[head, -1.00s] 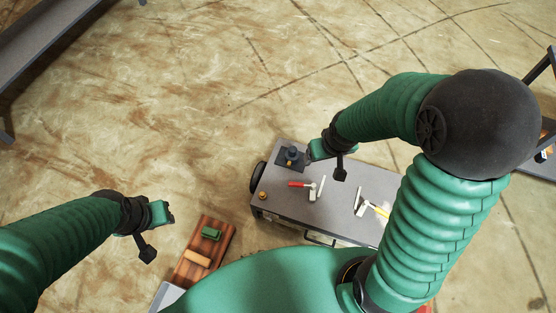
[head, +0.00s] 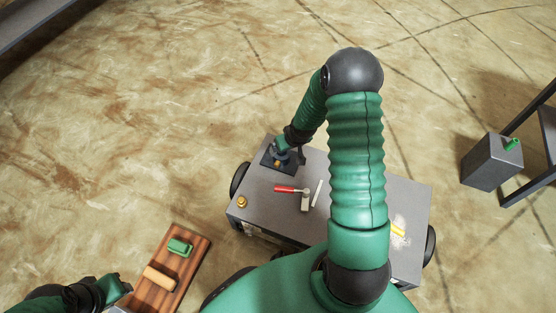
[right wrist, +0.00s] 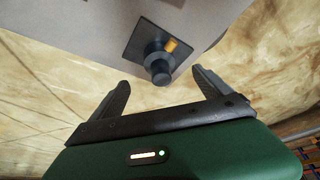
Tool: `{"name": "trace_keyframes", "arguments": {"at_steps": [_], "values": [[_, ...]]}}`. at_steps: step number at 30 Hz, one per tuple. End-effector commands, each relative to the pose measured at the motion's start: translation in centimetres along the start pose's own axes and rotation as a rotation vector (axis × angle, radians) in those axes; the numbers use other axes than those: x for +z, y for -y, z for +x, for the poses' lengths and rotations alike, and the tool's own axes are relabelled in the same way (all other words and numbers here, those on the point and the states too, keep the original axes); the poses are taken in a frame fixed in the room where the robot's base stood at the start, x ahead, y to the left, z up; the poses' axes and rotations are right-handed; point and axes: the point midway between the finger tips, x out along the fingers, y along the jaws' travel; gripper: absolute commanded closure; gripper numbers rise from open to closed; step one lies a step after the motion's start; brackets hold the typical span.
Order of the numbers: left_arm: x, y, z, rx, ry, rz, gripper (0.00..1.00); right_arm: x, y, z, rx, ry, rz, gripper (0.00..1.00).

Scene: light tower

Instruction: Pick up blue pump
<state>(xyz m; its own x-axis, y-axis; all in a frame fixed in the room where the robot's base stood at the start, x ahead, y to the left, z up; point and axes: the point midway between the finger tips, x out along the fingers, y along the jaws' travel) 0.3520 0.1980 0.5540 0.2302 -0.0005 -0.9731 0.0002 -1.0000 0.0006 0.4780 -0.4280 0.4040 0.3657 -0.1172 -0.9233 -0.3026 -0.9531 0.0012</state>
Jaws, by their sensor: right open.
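The blue pump (head: 281,163) is a dark blue-grey round body on a square dark plate, with a small orange part. It sits at the far left corner of the grey cart top (head: 258,205). In the right wrist view the pump (right wrist: 159,68) stands just beyond the fingertips, centred between them. My right gripper (right wrist: 162,78) is open and empty there. In the head view my right gripper (head: 284,146) is over the pump and partly hides it. My left gripper (head: 120,288) is at the lower left, away from the cart; its jaws are not clear.
A red-handled tool (head: 290,189) and a brass-coloured round piece (head: 241,202) lie on the cart. A grey box (head: 491,163) stands at right.

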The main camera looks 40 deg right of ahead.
Motion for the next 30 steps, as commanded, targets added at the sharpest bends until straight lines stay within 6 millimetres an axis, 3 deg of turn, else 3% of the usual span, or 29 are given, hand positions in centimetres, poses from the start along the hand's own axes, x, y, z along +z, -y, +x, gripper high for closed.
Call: {"name": "trace_keyframes", "arguments": {"at_steps": [1, 6, 13, 21, 28, 30], "values": [[0.4, 0.0, 1.6, 0.000, 0.001, 0.000, 0.64, 0.4, 0.0, 2.3, -0.001, 0.001, 0.000, 0.10], [0.9, 0.0, 3.7, 0.000, 0.001, 0.000, 0.64, 0.3, 0.0, 6.4, -0.001, 0.001, 0.000, 0.10], [1.2, 0.0, 4.9, 0.000, 0.001, 0.000, 0.64, 0.1, 0.0, 8.4, 0.000, 0.000, 0.000, 0.10], [2.1, 0.0, 8.8, 0.000, 0.001, 0.000, 0.64, 0.0, -0.1, 13.0, -0.001, 0.001, 0.000, 0.10], [2.0, 0.0, 8.5, 0.000, 0.001, 0.000, 0.64, -0.3, -0.1, 12.8, -0.001, 0.001, 0.000, 0.10], [2.0, 0.0, 8.5, 0.000, 0.001, 0.000, 0.64, -0.3, -0.1, 12.8, -0.001, 0.001, 0.000, 0.18]]}}
